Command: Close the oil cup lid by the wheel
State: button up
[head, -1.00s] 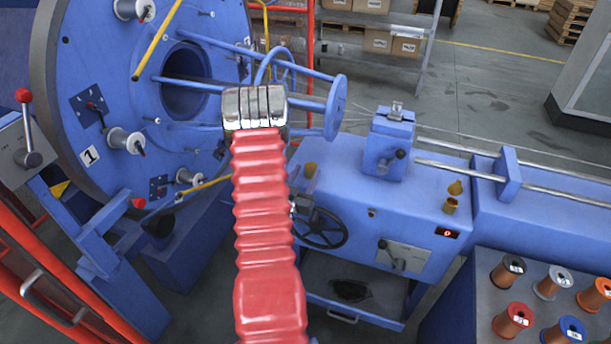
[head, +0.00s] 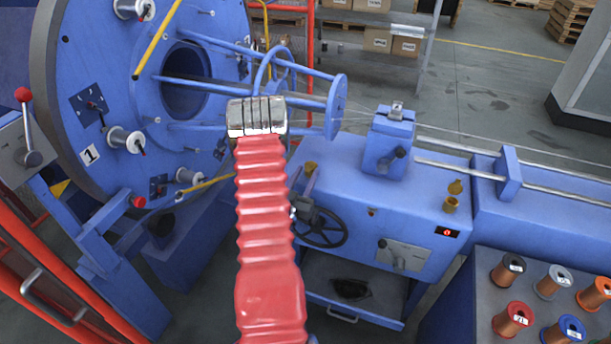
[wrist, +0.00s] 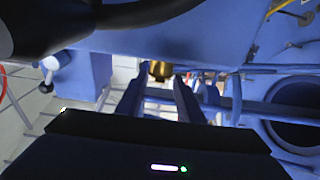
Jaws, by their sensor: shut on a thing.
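The brass oil cup (head: 309,168) by the wheel stands on the blue machine housing, left of the blue block. The black handwheel (head: 320,228) is on the housing's front below it. My red-sleeved arm covers part of this area in the head view, and my jaws cannot be made out there. In the wrist view my gripper (wrist: 162,75) has its two dark fingers either side of the brass oil cup (wrist: 160,70), shut on its brass part. I cannot separate lid from cup in that view. A dark curved rim, likely the handwheel, is close at the upper left.
A second brass oil cup (head: 451,204) with a raised lid (head: 455,187) stands further right on the housing. The large blue disc (head: 130,110) with bobbins is on the left. Several wire spools (head: 513,319) stand at the lower right. Steel rods (head: 460,170) run to the right.

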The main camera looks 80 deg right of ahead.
dwell(0.3)
jog(key=o, duration=1.1)
jog(key=shift+c, duration=0.2)
jog(key=w+a+f, duration=0.1)
jog(key=a+f, duration=0.1)
jog(key=a, duration=1.1)
jog(key=shift+w+a, duration=0.15)
jog(key=shift+a, duration=0.2)
